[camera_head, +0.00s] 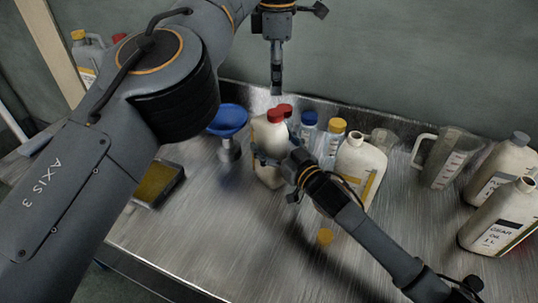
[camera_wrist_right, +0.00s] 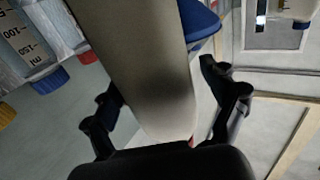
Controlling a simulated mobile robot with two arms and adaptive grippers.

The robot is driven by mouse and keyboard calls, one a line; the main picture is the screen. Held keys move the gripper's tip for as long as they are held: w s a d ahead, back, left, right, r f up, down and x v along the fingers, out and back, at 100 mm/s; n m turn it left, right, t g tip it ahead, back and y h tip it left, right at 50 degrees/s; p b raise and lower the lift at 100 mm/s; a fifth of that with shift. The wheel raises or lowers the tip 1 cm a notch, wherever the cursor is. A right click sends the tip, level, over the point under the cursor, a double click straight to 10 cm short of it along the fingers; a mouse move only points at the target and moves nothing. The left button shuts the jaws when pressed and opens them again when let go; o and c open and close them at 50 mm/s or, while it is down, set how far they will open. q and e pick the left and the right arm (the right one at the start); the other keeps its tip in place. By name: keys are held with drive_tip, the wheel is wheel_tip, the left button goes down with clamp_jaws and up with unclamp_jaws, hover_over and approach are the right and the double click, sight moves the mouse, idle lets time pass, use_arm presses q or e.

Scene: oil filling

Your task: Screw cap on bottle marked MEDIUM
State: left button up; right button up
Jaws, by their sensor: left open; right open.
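The MEDIUM marking cannot be read on any bottle. A cream bottle with a red cap (camera_head: 267,139) stands on the bench. My right gripper (camera_head: 271,158) is open at this bottle; in the right wrist view the bottle body (camera_wrist_right: 140,55) lies between its spread fingers. A white bottle with a yellow stripe (camera_head: 359,163) stands to the right, its neck without a cap, partly hidden by my right arm. A loose yellow-orange cap (camera_head: 324,237) lies on the bench in front. My left gripper (camera_head: 277,87) is open and empty, above and behind the red-capped bottle.
Small bottles with red, blue (camera_head: 309,119) and yellow caps (camera_head: 337,126) stand close behind. A clear jug (camera_head: 445,159) and gear oil bottles (camera_head: 499,216) are at the right. A blue funnel (camera_head: 228,120) and dark tray (camera_head: 178,184) are at the left. The front bench is mostly clear.

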drive_tip(key=shift+x, duration=0.85)
clamp_jaws()
use_arm(q)
drive_tip(key=n, duration=0.4)
drive_tip(key=shift+n, duration=0.3)
drive_tip(key=n, duration=0.6)
drive_tip(key=shift+n, duration=0.3)
drive_tip(key=n, duration=2)
